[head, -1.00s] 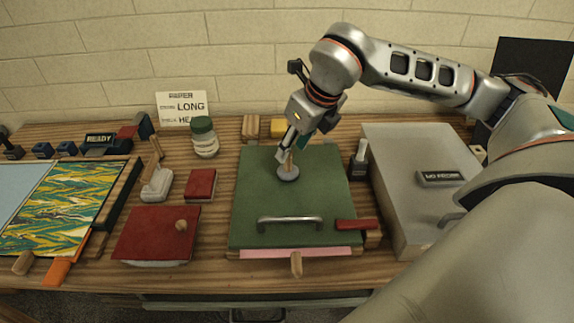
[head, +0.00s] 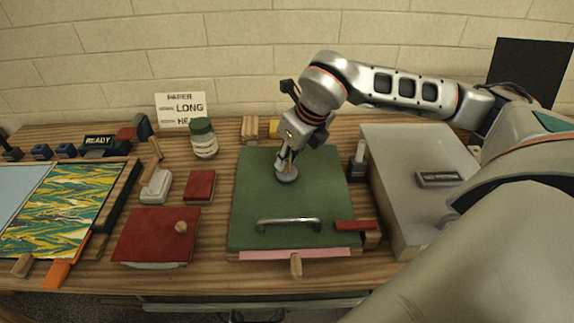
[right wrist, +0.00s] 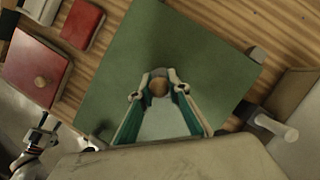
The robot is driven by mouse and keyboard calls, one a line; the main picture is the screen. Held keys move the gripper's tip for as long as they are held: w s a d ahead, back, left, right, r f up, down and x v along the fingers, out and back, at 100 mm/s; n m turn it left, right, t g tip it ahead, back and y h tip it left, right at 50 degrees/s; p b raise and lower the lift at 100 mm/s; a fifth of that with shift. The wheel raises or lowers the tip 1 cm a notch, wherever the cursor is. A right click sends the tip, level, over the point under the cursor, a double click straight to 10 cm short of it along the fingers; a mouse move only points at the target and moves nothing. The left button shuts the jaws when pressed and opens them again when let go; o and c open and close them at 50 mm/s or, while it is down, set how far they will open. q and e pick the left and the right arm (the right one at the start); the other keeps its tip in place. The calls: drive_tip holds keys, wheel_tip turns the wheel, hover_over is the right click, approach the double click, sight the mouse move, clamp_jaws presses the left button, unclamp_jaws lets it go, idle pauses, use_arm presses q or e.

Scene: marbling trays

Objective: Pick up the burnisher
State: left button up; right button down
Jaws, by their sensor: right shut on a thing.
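The burnisher (head: 287,177) stands upright on the green board (head: 262,200), toward its far half. It has a round grey foot and a wooden handle. My right gripper (head: 287,160) points down over it and is shut on the handle. In the right wrist view the round wooden top of the burnisher (right wrist: 158,88) sits between the two fingertips. The foot appears to rest on the board; I see no clear gap. What looks like my left gripper (right wrist: 44,128) shows small at the lower left of the right wrist view; its jaws are unclear.
The green board has a metal handle (head: 289,224) at its near side. A large grey box (head: 400,165) stands to the right, with a small bottle (head: 358,160) between. Red pads (head: 155,235), a jar (head: 203,140) and a marbled tray (head: 70,205) lie to the left.

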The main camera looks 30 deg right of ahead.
wheel_tip(320, 180, up, 20)
drive_tip(key=p, duration=0.1)
idle(0.5)
drive_tip(key=c, duration=2.6)
unclamp_jaws()
clamp_jaws()
